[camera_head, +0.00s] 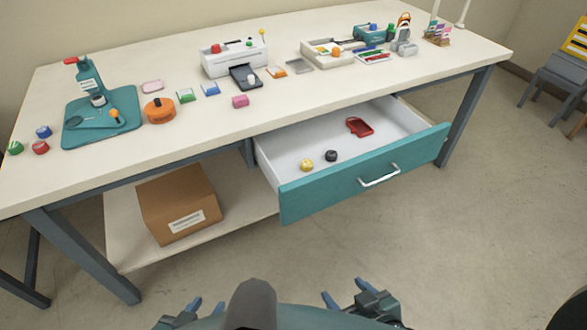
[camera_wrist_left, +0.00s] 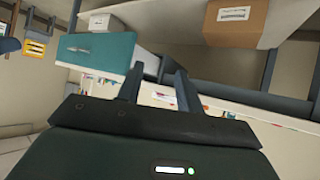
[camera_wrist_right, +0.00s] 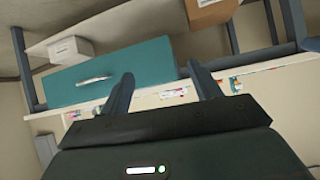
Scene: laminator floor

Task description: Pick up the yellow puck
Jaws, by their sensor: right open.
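The yellow puck (camera_head: 306,165) lies in the open teal-fronted drawer (camera_head: 375,172), near its front left corner, in the head view. A black puck (camera_head: 331,155) lies just to its right. My left gripper (camera_head: 207,304) is low in the head view, in front of the table and well apart from the drawer; its fingers also show apart in the left wrist view (camera_wrist_left: 158,86). My right gripper (camera_head: 343,294) is open and empty, below the drawer in the picture; it also shows in the right wrist view (camera_wrist_right: 162,84). The puck is not visible in either wrist view.
A red object (camera_head: 359,127) lies further back in the drawer. The tabletop (camera_head: 290,110) above holds a laminator (camera_head: 234,60), a teal press (camera_head: 100,118), an orange round case (camera_head: 159,111) and several small items. A cardboard box (camera_head: 178,203) stands on the lower shelf. The floor in front is clear.

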